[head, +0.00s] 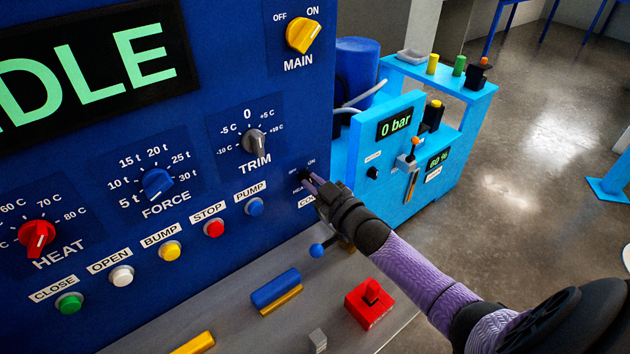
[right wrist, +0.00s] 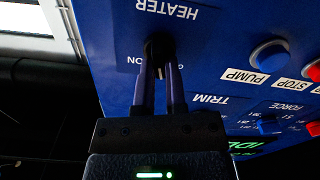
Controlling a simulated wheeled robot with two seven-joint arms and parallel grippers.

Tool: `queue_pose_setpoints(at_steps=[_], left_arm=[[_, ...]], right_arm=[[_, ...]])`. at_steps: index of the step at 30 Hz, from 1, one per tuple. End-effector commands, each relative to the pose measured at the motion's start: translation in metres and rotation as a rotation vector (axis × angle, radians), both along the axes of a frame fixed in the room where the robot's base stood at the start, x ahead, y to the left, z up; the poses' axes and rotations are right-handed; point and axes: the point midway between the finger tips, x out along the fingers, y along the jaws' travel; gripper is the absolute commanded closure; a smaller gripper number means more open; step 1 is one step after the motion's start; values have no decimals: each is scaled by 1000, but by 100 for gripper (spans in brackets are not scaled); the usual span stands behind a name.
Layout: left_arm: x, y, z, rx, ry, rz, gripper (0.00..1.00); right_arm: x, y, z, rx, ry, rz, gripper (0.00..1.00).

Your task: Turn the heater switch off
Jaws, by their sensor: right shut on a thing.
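The heater switch (head: 304,174) is a small black knob low on the right edge of the blue panel (head: 215,55), with OFF and ON marks above it. My right gripper (head: 313,181) reaches it from the lower right and covers part of it and of its label. In the right wrist view the panel is upside down; the purple fingers of my right gripper (right wrist: 160,72) are shut on the dark knob (right wrist: 158,46) by the HEATER label. Which mark the knob points to cannot be told. My left gripper is out of view.
The yellow MAIN knob (head: 301,35) is above, the grey TRIM knob (head: 254,142) to the left, and the blue PUMP button (head: 254,207) lower left. A blue-handled lever (head: 318,249) and a red block (head: 369,303) are below my right arm. A light-blue unit (head: 385,185) stands behind.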

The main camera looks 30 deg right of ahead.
Motion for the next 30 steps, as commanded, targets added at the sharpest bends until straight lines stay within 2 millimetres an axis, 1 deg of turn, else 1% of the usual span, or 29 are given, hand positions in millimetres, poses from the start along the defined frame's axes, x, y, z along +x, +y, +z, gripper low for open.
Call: queue_pose_setpoints(at_steps=[9,15,22,30], left_arm=[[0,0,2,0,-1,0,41],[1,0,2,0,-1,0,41],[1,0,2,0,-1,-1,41],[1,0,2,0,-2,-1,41]], right_arm=[[0,1,0,-259,-21,-1,100],[0,2,-1,-378,-30,-1,100],[0,2,-1,-460,-36,0,100],[0,2,-1,-491,-39,0,100]])
